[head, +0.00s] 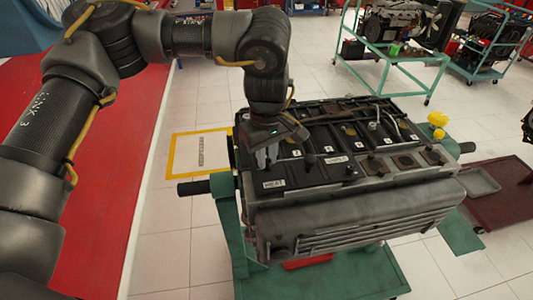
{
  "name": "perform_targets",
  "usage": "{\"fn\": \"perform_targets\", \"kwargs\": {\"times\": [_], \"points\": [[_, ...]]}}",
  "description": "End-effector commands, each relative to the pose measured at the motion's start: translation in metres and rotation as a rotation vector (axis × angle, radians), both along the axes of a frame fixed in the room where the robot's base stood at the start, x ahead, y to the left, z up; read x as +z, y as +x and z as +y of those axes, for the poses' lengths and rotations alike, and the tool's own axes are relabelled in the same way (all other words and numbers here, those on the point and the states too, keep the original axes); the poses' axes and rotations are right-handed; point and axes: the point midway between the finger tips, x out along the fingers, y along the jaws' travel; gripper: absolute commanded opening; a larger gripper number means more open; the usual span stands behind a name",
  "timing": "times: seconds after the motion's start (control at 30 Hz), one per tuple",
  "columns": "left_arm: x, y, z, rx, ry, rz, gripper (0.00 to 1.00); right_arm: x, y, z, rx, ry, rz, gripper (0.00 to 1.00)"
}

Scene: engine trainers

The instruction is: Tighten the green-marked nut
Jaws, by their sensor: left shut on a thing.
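The engine (345,200) sits on a green stand with its top facing up. Small white labels and dark fittings are spread over its top. My left gripper (267,158) comes down over the near left part of the engine top, its fingers pointing down. It is shut on a thin metal tool (305,157) that seems to reach to the right, low over the top. What the tool's end touches is too small to tell. I cannot make out a green-marked nut; the gripper hides part of the engine's left edge. My right gripper is not in view.
The green stand (225,215) has a dark bar sticking out at the left. A yellow part (438,120) stands at the engine's far right. Green carts (385,55) with other engines stand behind. A red mat (90,190) lies at left; white tiled floor is open around.

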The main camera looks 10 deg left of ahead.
Motion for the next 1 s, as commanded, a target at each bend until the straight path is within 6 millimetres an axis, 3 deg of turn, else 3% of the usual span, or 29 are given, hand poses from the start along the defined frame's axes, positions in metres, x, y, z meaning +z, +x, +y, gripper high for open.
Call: {"fn": "perform_targets", "kwargs": {"times": [0.43,1.0], "points": [[-0.0023,-0.0033,-0.0007,-0.291,-0.002,0.01,0.0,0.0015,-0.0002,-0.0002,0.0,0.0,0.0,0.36],[-0.0018,-0.0029,-0.0006,-0.364,-0.003,0.009,0.0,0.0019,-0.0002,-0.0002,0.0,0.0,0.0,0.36]]}}
